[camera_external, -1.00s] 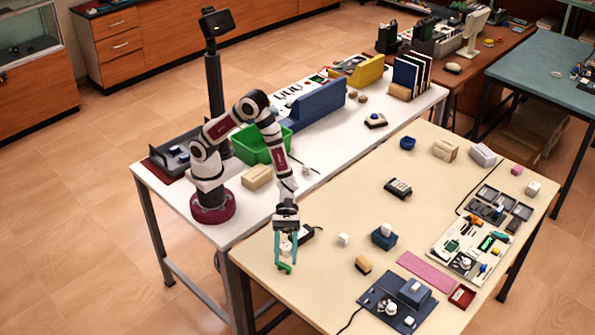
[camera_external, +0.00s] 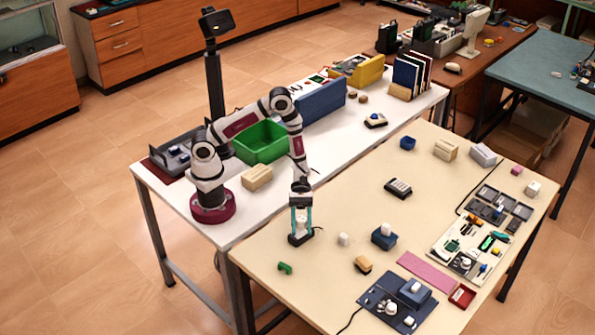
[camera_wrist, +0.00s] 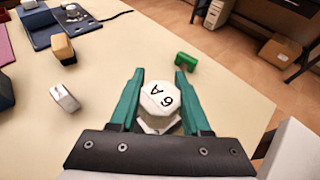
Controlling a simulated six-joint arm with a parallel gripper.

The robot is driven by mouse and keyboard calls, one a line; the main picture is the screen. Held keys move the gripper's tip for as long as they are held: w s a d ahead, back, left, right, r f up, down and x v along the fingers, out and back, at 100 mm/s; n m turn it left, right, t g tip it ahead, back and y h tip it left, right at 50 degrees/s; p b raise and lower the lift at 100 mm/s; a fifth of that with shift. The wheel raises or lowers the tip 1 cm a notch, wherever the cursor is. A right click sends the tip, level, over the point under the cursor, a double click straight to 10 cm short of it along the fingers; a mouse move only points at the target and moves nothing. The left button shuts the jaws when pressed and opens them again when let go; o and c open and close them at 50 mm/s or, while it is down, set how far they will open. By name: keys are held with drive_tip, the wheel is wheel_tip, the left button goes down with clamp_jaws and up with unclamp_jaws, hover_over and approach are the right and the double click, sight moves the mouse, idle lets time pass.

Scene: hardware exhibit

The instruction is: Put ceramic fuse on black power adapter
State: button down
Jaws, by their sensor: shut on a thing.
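The ceramic fuse (camera_wrist: 158,100), a white faceted piece with "6 A" on its end, is between the teal fingers of my gripper (camera_wrist: 160,88) in the wrist view. My gripper (camera_external: 301,230) is shut on it. In the external view the white fuse (camera_external: 301,224) shows between the fingers, directly over the black power adapter (camera_external: 294,241) near the table's left edge. The adapter is mostly covered by the gripper there and hidden in the wrist view. I cannot tell whether the fuse touches it.
A green clip-like piece (camera_external: 285,268) lies in front of the adapter. A small white cube (camera_external: 343,240), a blue block with a white top (camera_external: 384,236) and a yellow-and-black block (camera_external: 363,264) stand to the right. Bare tabletop lies between them.

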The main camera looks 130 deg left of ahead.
drive_tip(key=shift+f, duration=0.7)
drive_tip(key=shift+f, duration=0.1)
drive_tip(key=shift+c, duration=1.8)
unclamp_jaws()
